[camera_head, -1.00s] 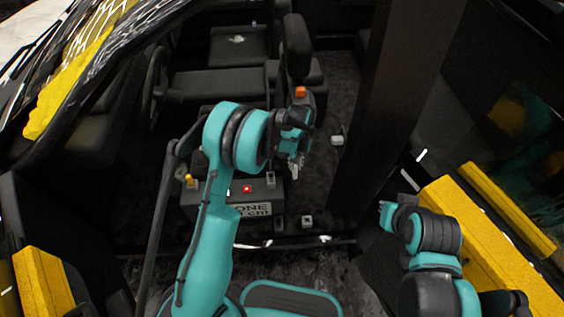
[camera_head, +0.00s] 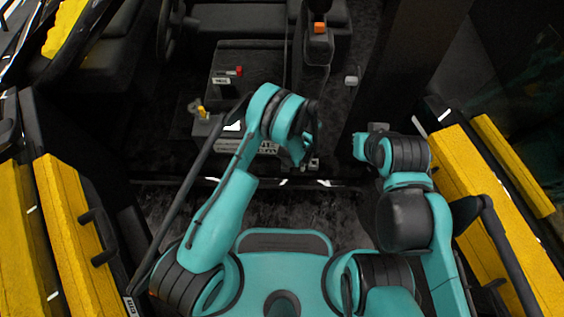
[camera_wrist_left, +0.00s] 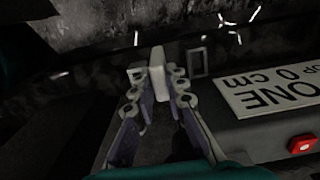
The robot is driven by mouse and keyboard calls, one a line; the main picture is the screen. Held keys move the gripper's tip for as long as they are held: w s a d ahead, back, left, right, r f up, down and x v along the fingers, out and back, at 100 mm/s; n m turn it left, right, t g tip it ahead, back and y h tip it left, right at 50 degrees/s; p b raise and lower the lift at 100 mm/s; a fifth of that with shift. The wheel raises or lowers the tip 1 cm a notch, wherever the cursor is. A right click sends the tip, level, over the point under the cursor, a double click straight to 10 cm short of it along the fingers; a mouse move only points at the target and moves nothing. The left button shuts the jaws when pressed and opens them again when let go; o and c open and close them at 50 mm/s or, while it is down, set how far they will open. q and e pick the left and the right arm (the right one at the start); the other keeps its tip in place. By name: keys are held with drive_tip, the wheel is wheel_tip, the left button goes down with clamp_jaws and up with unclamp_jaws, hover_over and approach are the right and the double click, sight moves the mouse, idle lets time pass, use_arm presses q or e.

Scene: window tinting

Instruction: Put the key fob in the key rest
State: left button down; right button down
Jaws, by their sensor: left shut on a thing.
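My left gripper (camera_wrist_left: 157,92) is shut on a pale grey block, which I take to be the key fob (camera_wrist_left: 157,72), at its fingertips. In the head view the left gripper (camera_head: 303,158) reaches down at the right end of the signed box, and the fob cannot be made out. A small pale-edged square piece, perhaps the key rest (camera_wrist_left: 135,75), shows left of the fob in the wrist view; I cannot tell if they touch. A similar piece (camera_head: 314,164) shows beside the gripper in the head view. My right gripper (camera_head: 360,146) is at the right; its fingers are unclear.
The dark box with a white sign (camera_wrist_left: 268,90) carries a red button (camera_wrist_left: 302,144) and a small grey frame (camera_wrist_left: 197,62). A yellow lever (camera_head: 201,112) stands at its left. An armrest with an orange piece (camera_head: 320,28) is behind. Yellow door sills (camera_head: 66,220) flank me.

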use_arm(q)
drive_tip(key=w+a+f+b, duration=0.1)
drive_tip(key=a+f, duration=0.1)
drive_tip(key=f, duration=0.1)
drive_tip(key=w+a+f+b, duration=0.2)
drive_tip(key=f, duration=0.1)
drive_tip(key=w+a+f+b, duration=0.1)
drive_tip(key=w+a+f, duration=0.1)
drive_tip(key=a+f, duration=0.1)
drive_tip(key=shift+a+f+b, duration=0.1)
drive_tip(key=shift+f+b, duration=0.15)
drive_tip(key=shift+b, duration=0.1)
drive_tip(key=shift+r, duration=0.15)
drive_tip(key=c, duration=1.5)
unclamp_jaws()
drive_tip(key=shift+c, duration=0.2)
wheel_tip(320, 180, up, 12)
drive_tip(key=p, duration=0.4)
